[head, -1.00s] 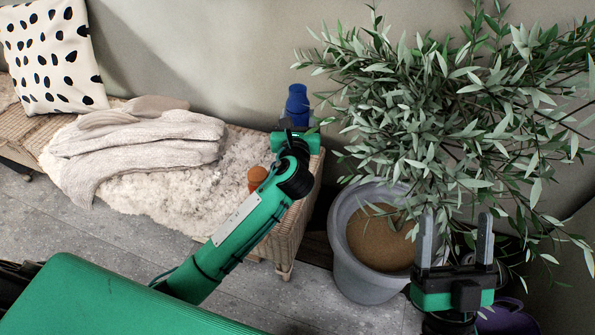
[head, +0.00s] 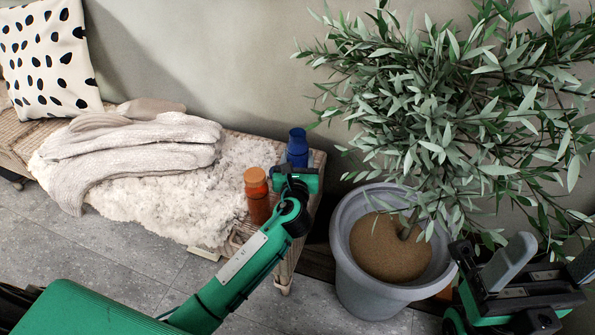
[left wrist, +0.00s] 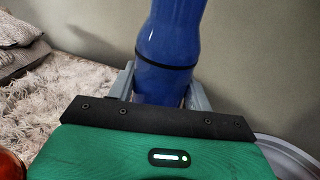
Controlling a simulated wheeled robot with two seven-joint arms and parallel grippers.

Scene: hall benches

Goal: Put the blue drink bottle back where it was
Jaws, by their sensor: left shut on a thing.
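The blue drink bottle (head: 297,145) is upright at the right end of the wicker bench (head: 318,160), near the wall. My left gripper (head: 296,170) is around its lower part. In the left wrist view the bottle (left wrist: 168,45) stands between the two grey fingers of the left gripper (left wrist: 162,88), which are shut on it. The bottle's base is hidden by the gripper, so I cannot tell whether it touches the bench. My right gripper (head: 545,265) is empty, its fingers apart, at the right beside the plant pot.
An orange-brown bottle (head: 257,195) stands on the bench just left of my left gripper. A fleece (head: 150,200) and a folded knit (head: 150,145) cover the bench further left, beside a spotted cushion (head: 50,55). A potted plant (head: 365,290) stands right of the bench.

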